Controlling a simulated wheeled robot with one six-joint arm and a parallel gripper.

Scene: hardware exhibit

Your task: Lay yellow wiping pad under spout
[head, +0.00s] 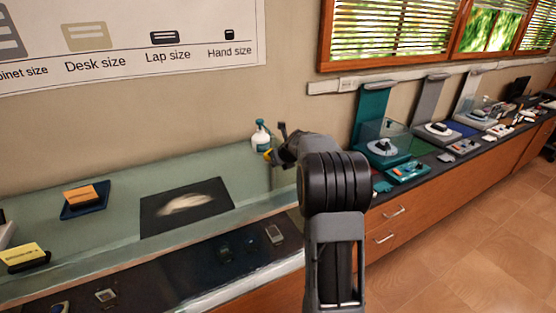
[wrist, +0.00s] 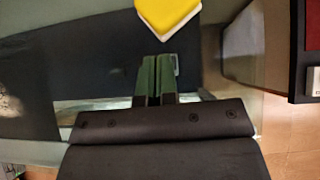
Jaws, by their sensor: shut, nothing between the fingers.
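A yellow pad with a pale lower edge (wrist: 168,14) shows at the top of the wrist view, just beyond my fingertips. In the head view a small yellow patch (head: 268,155) shows beside the foot of a white pump bottle with a teal top (head: 260,138); it appears to be the same pad, partly hidden by my arm. My gripper (wrist: 157,62) is shut with nothing between its fingers. A small gap seems to separate it from the pad. I cannot make out the bottle's spout clearly, nor whether the pad lies under it.
A dark mat (head: 160,222) with a pale smear lies on the green counter. A yellow block on a dark base (head: 25,255) and an orange block on a blue tray (head: 82,196) stand at left. Display stands (head: 375,120) line the counter at right.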

